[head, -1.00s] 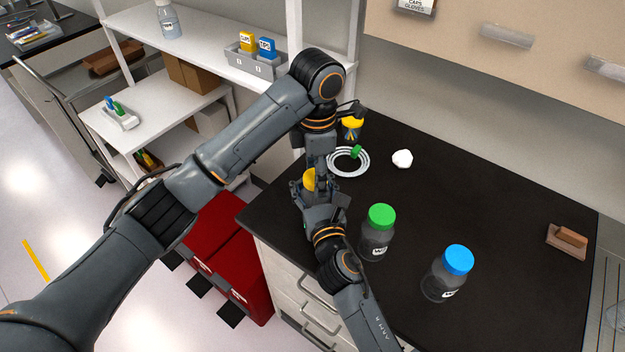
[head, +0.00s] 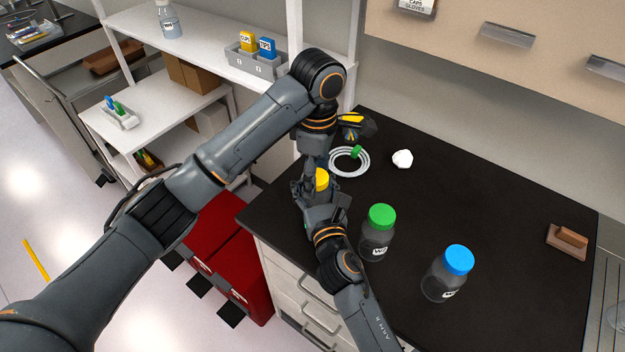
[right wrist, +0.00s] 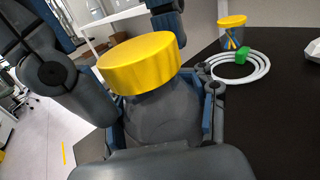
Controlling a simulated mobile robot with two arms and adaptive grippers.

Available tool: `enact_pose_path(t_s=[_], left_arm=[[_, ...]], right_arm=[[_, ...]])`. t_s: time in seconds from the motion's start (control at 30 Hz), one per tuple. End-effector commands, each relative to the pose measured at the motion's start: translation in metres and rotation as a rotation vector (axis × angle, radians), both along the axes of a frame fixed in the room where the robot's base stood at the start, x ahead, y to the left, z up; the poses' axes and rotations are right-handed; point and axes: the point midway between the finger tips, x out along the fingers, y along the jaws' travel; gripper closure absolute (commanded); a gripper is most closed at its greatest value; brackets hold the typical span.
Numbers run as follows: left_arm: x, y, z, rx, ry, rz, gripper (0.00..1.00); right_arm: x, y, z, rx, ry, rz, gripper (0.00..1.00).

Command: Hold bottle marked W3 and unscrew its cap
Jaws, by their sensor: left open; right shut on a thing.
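The held bottle has a yellow cap (head: 321,180), which sits on its mouth and also shows large in the right wrist view (right wrist: 140,62). Its grey, see-through body (right wrist: 165,115) is between the fingers of my right gripper (head: 316,194), which is shut on it. The bottle's label is hidden, so I cannot read its mark. My left gripper (head: 312,168) is open, pointing down right at the yellow cap. One dark and blue finger of it shows behind the cap in the right wrist view. I cannot tell whether its fingers touch the cap.
A green-capped bottle (head: 379,232) and a blue-capped bottle (head: 447,274) stand right of my right arm. The right counter is mostly clear.

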Motion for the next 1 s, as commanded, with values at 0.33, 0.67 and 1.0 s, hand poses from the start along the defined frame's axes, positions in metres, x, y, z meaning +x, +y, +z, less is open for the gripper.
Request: enact_pose_path(t_s=[0.33,0.67,1.0], left_arm=[[-0.0002,0.0000,0.0000,0.000,0.000,-0.322,0.36],[-0.0003,0.0000,0.0001,0.000,0.000,-0.552,0.36],[-0.0002,0.0003,0.0001,0.001,0.000,-0.695,0.36]], right_arm=[[0.0000,-0.0001,0.0000,0.000,0.000,0.000,1.00],[0.0000,-0.0001,0.0000,0.000,0.000,0.000,1.00],[0.0000,-0.0001,-0.0001,0.000,0.000,0.000,1.00]])
